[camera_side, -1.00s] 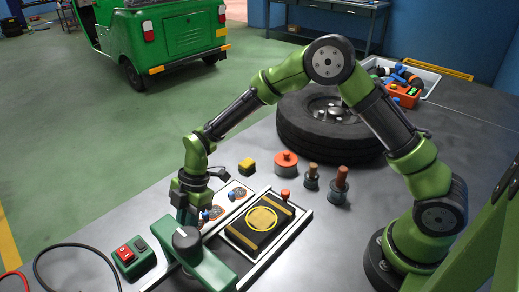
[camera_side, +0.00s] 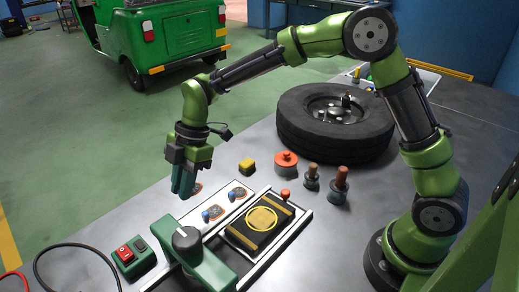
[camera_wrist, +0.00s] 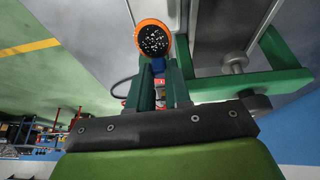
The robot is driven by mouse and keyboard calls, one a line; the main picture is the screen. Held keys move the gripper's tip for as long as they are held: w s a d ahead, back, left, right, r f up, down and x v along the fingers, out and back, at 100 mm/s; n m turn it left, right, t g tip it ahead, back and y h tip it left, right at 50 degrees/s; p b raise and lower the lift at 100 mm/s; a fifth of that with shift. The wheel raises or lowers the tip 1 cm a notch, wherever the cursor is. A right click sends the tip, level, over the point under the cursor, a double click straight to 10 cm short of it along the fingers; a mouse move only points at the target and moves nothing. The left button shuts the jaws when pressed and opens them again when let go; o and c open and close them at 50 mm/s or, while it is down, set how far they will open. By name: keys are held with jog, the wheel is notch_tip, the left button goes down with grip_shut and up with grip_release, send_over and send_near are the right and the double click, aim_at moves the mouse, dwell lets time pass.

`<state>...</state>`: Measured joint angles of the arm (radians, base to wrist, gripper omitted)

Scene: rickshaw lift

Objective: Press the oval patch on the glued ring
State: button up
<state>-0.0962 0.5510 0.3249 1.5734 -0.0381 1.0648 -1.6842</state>
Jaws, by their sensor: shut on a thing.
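In the wrist view the patch (camera_wrist: 153,38) shows a round or slightly oval dark speckled face. Its blue tab (camera_wrist: 158,66) sits between my fingertips (camera_wrist: 160,78). Two similar patches with blue tabs, one farther (camera_side: 238,194) and one nearer (camera_side: 213,213), lie on the white strip to the right. The yellow glued ring (camera_side: 262,219) is on a black rubber piece with tan bands, in a white-edged frame. It is clear of my gripper.
A green press arm with a grey knob (camera_side: 187,237) stands left of the ring. A red-switch box (camera_side: 132,255) is at front left.

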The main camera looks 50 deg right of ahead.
jog(key=s+d+r, duration=0.1)
jog(key=s+d, duration=0.5)
jog(key=d, duration=0.1)
jog(key=n+g, duration=0.2)
jog(key=n, duration=0.2)
send_over(256, 231)
jog(key=d, duration=0.2)
jog(key=shift+w+a+f, duration=0.15)
jog(key=shift+f, duration=0.4)
jog(key=shift+w+a+f, duration=0.1)
jog(key=shift+f, duration=3.1)
jog(key=shift+f, duration=0.6)
jog(key=o, duration=1.1)
jog(key=shift+r, duration=0.1)
